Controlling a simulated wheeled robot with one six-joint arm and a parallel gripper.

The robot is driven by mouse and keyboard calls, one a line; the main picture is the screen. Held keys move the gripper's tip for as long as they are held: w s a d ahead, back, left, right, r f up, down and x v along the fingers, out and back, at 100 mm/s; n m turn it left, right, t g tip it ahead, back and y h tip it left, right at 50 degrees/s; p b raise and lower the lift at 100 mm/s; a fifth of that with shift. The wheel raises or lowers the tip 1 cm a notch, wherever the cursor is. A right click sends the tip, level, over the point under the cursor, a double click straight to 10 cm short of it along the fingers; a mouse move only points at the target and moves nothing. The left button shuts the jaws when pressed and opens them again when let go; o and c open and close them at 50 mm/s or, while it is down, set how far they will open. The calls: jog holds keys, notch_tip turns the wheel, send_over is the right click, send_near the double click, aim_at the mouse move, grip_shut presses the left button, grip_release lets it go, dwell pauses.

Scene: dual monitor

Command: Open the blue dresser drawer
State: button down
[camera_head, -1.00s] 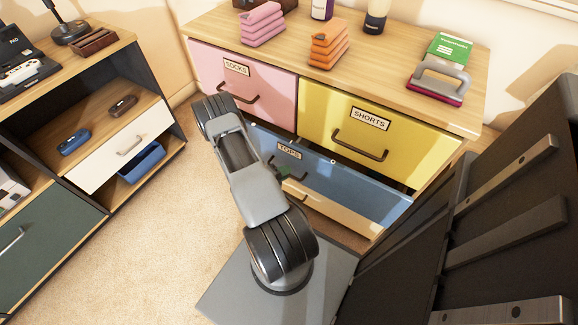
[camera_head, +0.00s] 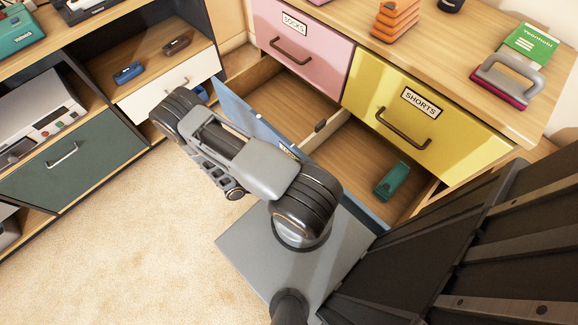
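The blue dresser drawer (camera_head: 237,110) is pulled out below the pink and yellow drawers, and its wooden inside is exposed. A teal object (camera_head: 392,180) lies in its right part. My arm crosses in front of the blue front panel and covers its middle, including the handle. The wrist end of my arm (camera_head: 228,188) shows below the arm, on the near side of the panel. The gripper's fingers cannot be made out, so I cannot tell whether they are open or shut or touch the drawer.
The pink socks drawer (camera_head: 303,48) and yellow shorts drawer (camera_head: 407,132) are closed. A shelf unit with a green front (camera_head: 75,160) and a partly open white drawer (camera_head: 172,88) stands at left. Free carpet (camera_head: 130,250) lies at lower left.

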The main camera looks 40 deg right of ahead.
jog(key=shift+a, duration=0.25)
jog(key=c, duration=1.2)
grip_release()
jog(key=shift+w, duration=0.1)
jog(key=p+v, duration=0.1)
jog(key=v, duration=1.2)
jog(key=shift+w+a+r+p, duration=0.1)
jog(key=shift+a+p, duration=0.2)
jog(key=shift+a, duration=0.05)
